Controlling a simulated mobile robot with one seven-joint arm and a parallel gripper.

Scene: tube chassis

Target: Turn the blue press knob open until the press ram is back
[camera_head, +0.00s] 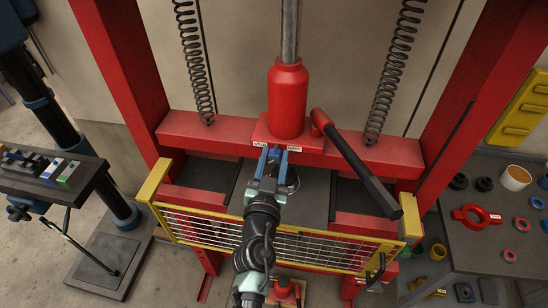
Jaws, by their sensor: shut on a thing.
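The red press jack (288,100) stands on the red crossbeam, with the grey press ram (290,30) rising out of its top and running beyond the upper frame edge. The blue press knob (273,153) is at the foot of the jack, between two small white labels. My gripper (271,164) reaches up from below and is shut on the knob. Its fingers hide much of the knob, so I cannot tell how far it is turned.
A dark jack handle (358,165) slants down right of the jack. A yellow-edged mesh guard (330,250) crosses below the crossbeam, under my arm. Coil springs hang on both sides. A bench (470,240) with loose parts stands at right.

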